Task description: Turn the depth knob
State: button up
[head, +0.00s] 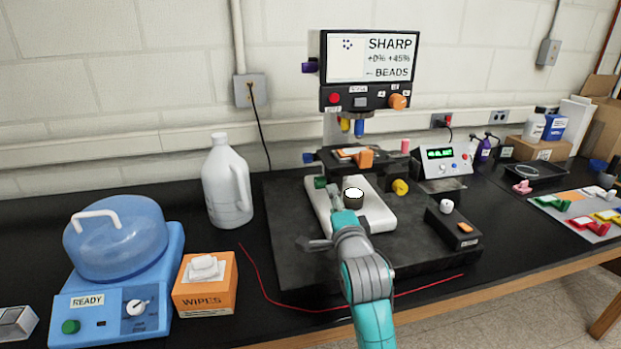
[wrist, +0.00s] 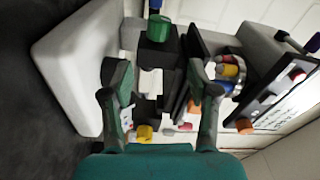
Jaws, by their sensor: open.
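A microscope-like instrument stands on a dark slab, with a screen (head: 370,58) reading "SHARP", "+0% +45%" and "BEADS". It carries several coloured knobs: an orange knob (head: 398,102) on the panel, a yellow knob (head: 401,187) at the stage's right, a green knob (head: 320,183) at its left, and a purple knob (head: 310,66) beside the screen. I cannot tell which is the depth knob. My gripper (wrist: 157,80) is open and empty in front of the stage. In the wrist view, the green knob (wrist: 159,28) lies beyond the fingertips and the yellow knob (wrist: 143,133) nearer the palm.
A small black box (head: 453,228) with a white knob sits right of my arm. A white jug (head: 228,182), an orange wipes box (head: 205,284) and a blue centrifuge-like device (head: 118,270) stand left. A grey control box (head: 444,160) stands right. A red cord crosses the bench.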

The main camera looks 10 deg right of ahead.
aim_at(321, 186)
jog(key=shift+m+y, duration=0.6)
jog(key=shift+m, duration=0.1)
jog(key=w, duration=0.7)
jog(key=w+a, duration=0.1)
jog(key=w, duration=0.2)
jog(key=shift+w+f, duration=0.15)
jog(key=shift+w, duration=0.15)
grip_shut()
